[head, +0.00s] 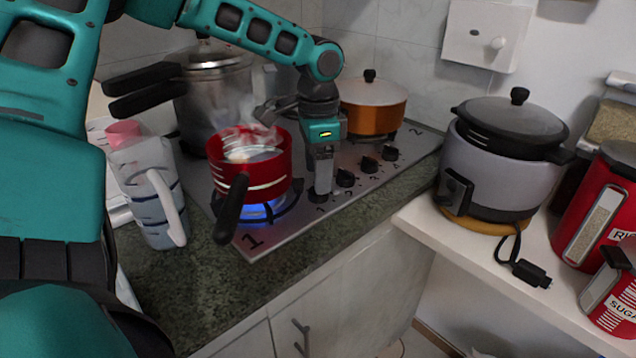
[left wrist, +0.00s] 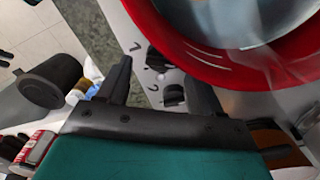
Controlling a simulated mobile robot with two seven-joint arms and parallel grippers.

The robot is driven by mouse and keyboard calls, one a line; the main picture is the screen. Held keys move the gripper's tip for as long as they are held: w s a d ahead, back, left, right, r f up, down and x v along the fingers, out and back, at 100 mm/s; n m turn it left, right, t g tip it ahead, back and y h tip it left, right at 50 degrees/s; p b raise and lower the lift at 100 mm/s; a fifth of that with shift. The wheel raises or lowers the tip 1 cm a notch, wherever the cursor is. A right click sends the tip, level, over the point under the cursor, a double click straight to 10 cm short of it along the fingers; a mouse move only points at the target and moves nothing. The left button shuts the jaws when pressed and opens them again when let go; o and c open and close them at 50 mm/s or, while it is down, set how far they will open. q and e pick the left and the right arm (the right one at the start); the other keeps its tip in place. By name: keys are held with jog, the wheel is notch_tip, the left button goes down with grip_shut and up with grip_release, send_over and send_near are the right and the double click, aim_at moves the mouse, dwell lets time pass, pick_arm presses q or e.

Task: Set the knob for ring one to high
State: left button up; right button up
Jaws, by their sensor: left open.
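The stove panel (head: 292,218) carries a row of black knobs along its front edge. In the head view a front knob (head: 317,197) is mostly hidden under my left gripper (head: 319,186), which points down with its fingers apart. In the left wrist view, two knobs show between or just beyond the open fingers (left wrist: 160,76): the nearer knob (left wrist: 173,95) and the farther knob (left wrist: 158,59), beside printed numbers. I cannot tell whether the fingers touch a knob. A blue flame (head: 262,210) burns on ring one under the red pot (head: 268,174). My right gripper is not in view.
An orange pot (head: 371,118) and a steel pot (head: 215,100) stand behind. More knobs (head: 368,165) lie right.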

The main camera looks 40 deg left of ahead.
pick_arm(q)
notch_tip(320, 180, down, 2)
jog(key=shift+f, duration=0.4)
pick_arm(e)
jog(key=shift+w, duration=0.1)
pick_arm(q)
jog(key=shift+c, duration=0.3)
